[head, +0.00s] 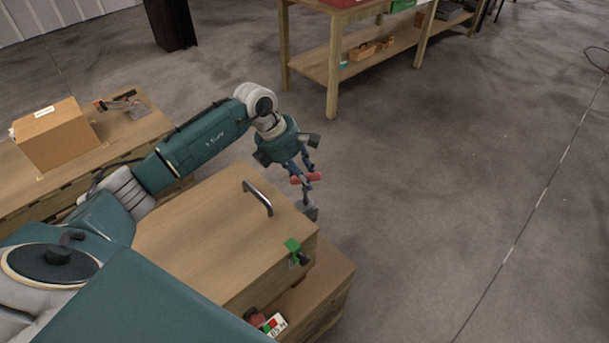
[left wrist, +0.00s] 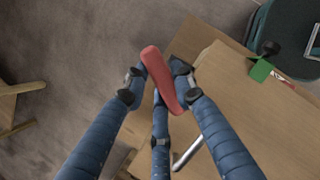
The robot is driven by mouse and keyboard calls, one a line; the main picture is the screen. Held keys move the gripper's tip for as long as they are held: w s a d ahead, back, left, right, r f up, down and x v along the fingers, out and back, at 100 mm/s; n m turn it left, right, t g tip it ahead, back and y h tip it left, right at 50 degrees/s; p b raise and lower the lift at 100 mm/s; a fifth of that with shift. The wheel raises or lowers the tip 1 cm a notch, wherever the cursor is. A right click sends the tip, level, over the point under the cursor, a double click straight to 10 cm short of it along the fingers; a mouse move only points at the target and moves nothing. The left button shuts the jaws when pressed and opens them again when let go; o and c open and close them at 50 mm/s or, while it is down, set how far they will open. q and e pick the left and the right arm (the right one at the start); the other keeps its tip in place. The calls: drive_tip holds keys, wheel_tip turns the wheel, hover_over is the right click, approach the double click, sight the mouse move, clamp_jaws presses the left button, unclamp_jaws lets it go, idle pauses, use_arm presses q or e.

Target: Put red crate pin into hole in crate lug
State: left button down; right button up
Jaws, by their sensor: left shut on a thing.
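My left gripper (head: 303,172) is shut on the red crate pin (head: 306,179) beyond the far right corner of the wooden crate (head: 205,235). The left wrist view shows the pin (left wrist: 163,80) lying slantwise between the blue fingers of the left gripper (left wrist: 161,82). A dark grey fitting (head: 308,211), perhaps the crate lug, is at the crate's corner just below the pin. The pin looks apart from it, and I cannot make out its hole. A green fitting (head: 293,246) is on the crate's right edge. My right gripper is not in view.
The crate lid has a dark curved handle (head: 258,197). A cardboard box (head: 57,136) stands on a wooden surface at the left. A wooden workbench (head: 334,72) stands at the back. The floor (head: 450,190) to the right is clear.

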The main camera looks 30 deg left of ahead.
sight(304, 186)
use_arm(q)
drive_tip(key=shift+f+b, duration=2.05)
drive_tip(key=shift+f, duration=0.3)
drive_tip(key=c, duration=1.4)
unclamp_jaws()
drive_tip(key=shift+o, duration=0.2)
drive_tip(key=shift+a+r, duration=0.1)
drive_tip(key=shift+r, duration=0.15)
drive_tip(key=v, duration=1.1)
drive_tip(key=shift+r, duration=0.3)
drive_tip(key=shift+s+f, duration=0.1)
drive_tip(key=shift+s, duration=0.05)
